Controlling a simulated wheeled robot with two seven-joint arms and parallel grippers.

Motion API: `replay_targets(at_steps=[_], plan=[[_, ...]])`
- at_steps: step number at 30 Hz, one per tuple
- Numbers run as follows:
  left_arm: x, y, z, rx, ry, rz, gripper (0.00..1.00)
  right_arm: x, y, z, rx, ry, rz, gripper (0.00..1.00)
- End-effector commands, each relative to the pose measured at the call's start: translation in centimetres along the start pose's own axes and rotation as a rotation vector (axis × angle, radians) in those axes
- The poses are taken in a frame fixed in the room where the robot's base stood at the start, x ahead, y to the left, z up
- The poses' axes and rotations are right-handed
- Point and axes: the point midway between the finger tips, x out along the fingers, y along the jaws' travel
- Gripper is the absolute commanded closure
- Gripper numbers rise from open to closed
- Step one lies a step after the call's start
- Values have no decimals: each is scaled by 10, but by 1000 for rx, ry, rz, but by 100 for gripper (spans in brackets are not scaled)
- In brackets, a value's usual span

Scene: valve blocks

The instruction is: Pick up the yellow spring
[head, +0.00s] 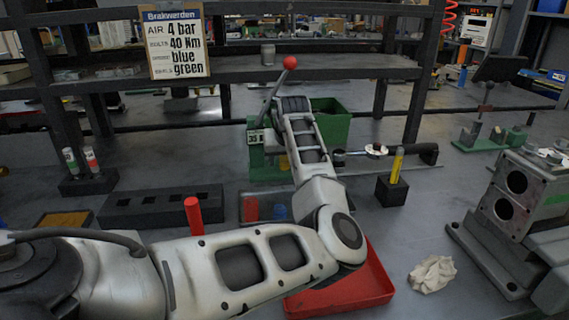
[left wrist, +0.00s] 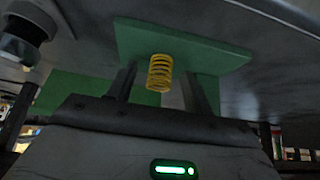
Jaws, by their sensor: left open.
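The yellow spring (left wrist: 160,73) is a small coil seen in the left wrist view, in front of a green plate (left wrist: 215,58). My left gripper (left wrist: 158,80) is open, with one dark finger on each side of the spring and a gap visible on both sides. In the head view my left arm reaches to the green fixture (head: 264,165), and its forearm hides most of the gripper's surroundings. My right gripper is not in view.
A lever with a red ball (head: 290,63) rises beside my wrist. A green bin (head: 332,122) stands behind. A red tray (head: 345,295) is under my elbow. A valve block (head: 530,185) stands far right.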

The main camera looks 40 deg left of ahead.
Motion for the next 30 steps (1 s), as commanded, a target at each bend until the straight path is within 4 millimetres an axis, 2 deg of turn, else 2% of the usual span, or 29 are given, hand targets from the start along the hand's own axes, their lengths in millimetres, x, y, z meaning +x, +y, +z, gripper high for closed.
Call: replay_targets(at_steps=[6,11,12,23,30], plan=[[1,0,0,-1,0,0,49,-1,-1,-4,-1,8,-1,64],[0,0,0,-1,0,0,93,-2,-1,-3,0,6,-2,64],[0,0,0,-1,0,0,97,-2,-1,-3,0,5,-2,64],[-3,0,-3,-1,2,0,97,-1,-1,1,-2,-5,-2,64],[-26,0,-18,-1,4,0,97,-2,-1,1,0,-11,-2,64]])
